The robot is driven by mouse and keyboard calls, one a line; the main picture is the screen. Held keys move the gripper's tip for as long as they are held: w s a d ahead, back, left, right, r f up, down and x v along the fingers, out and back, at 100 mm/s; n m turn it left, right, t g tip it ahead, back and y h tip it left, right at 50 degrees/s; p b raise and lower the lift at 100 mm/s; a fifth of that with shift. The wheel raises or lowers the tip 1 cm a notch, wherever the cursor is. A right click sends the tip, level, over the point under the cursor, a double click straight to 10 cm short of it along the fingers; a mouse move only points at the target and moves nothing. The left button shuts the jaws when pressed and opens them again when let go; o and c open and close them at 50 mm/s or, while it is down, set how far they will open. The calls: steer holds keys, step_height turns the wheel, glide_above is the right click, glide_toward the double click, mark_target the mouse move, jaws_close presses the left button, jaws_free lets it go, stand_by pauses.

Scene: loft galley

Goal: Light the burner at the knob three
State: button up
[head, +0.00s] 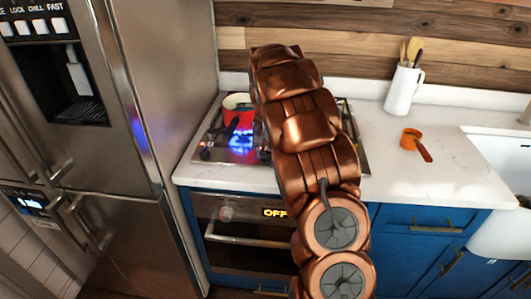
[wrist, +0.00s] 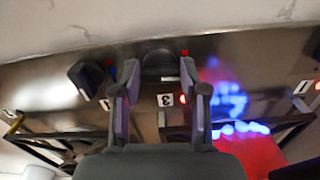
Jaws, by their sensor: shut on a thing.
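In the wrist view my gripper (wrist: 163,95) has its two fingers on either side of a dark knob (wrist: 160,62) and is shut on it. A white label reading 3 (wrist: 166,100) shows between the fingers, just below that knob in the picture, with a small red light (wrist: 183,99) beside it. The gas cooktop (head: 205,150) stands in the counter in the head view, partly behind my arm. My gripper is hidden there by my own arm. A blue flame (head: 240,141) burns at the cooktop's left front; it also shows in the wrist view (wrist: 232,105).
A red pot (head: 238,105) stands on the cooktop near the flame. Another black knob (wrist: 87,78) is left of my fingers. A white jug with utensils (head: 402,90) and an orange scoop (head: 411,139) stand on the right counter. The steel fridge (head: 160,120) borders the left.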

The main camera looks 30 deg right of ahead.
mark_target(265, 154)
steer(key=shift+r, duration=0.1)
steer(key=o, duration=1.1)
steer(key=shift+o, duration=0.2)
step_height(265, 154, up, 12)
stand_by(0.3)
